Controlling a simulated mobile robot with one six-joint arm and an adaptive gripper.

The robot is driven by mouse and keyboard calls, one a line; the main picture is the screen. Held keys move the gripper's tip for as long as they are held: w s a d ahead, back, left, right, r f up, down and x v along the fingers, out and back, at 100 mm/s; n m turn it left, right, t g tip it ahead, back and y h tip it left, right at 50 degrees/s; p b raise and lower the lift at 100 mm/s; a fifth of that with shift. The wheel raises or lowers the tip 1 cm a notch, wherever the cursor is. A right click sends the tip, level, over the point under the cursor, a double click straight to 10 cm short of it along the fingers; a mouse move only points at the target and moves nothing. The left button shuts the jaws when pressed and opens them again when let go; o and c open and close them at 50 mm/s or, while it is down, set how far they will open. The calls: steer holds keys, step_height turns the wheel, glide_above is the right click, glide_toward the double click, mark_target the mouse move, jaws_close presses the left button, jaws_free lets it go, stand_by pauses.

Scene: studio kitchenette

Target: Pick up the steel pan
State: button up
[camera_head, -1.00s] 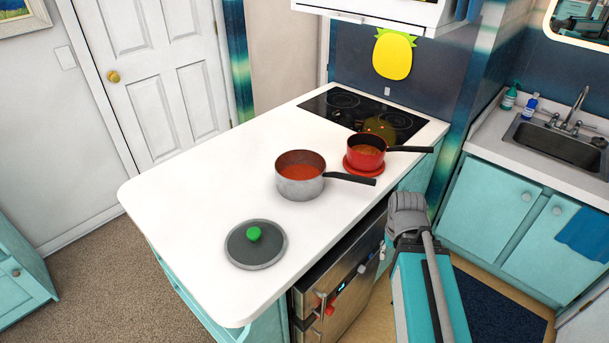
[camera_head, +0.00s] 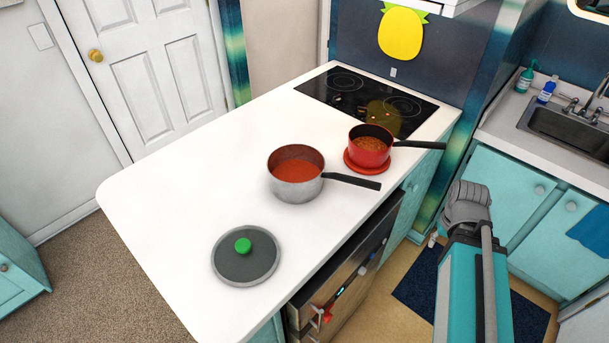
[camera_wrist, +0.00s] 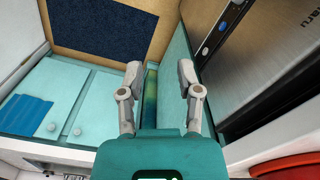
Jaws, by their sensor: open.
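The steel pan (camera_head: 296,190) stands upright on the white counter (camera_head: 190,160), with red-orange sauce in it. Its black handle (camera_head: 352,182) points right, toward the counter's edge. In the wrist view my gripper (camera_wrist: 160,78) is open with nothing between its fingers. It faces the floor and cabinets. In the head view my arm stands to the right of the counter, apart from the pan, and the fingertips cannot be made out there. The steel pan is not recognizable in the wrist view.
A red pot (camera_head: 370,150) with a black handle stands on a red plate (camera_head: 366,168) right of the pan. A grey lid (camera_head: 246,262) with a green knob lies nearer. A black cooktop (camera_head: 390,98) is behind. A steel oven (camera_head: 345,285) sits below the counter edge.

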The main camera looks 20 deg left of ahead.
steer(key=shift+d, duration=0.1)
steer(key=shift+w, duration=0.15)
steer(key=w+a+r+n+p, duration=0.1)
steer(key=w+a+r+p, duration=0.3)
steer(key=a+r+p, duration=0.25)
steer(key=w+a+r+n+p, duration=0.1)
steer(key=w+a+r+p, duration=0.2)
steer(key=a+r+p, duration=0.35)
steer(key=a+r+n+p, duration=0.1)
steer(key=a+r+p, duration=0.3)
steer(key=a, duration=0.7)
steer(key=a+r+n+p, duration=0.2)
steer(key=a+r+p, duration=0.2)
steer(key=a, duration=0.6)
steer(key=shift+w+a+r+y, duration=0.15)
steer(key=shift+w+a+y, duration=0.15)
steer(key=shift+a, duration=0.1)
step_height(320, 180, down, 9)
steer(key=b, duration=0.8)
steer(key=shift+a+r, duration=0.15)
